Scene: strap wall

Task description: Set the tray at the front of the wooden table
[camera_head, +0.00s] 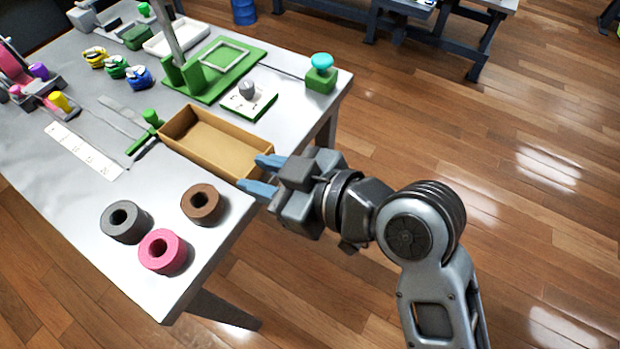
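A tan open-topped tray (180,151) lies near the right edge of a grey-topped table (75,215); it looks empty. The tabletop looks smooth and grey, not like wood. My gripper (263,175) is at the tray's right end, its two blue fingertips apart. The fingertips overlap the tray's near right corner in the picture; I cannot tell whether they touch it. A second, white shallow tray (160,46) lies further back on the table.
Grey (110,225), pink (158,261) and brown (196,212) rolls stand at the near end. A green frame (245,75), a small white-green board (264,104) and a green block with a teal knob (321,84) lie behind the tan tray.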

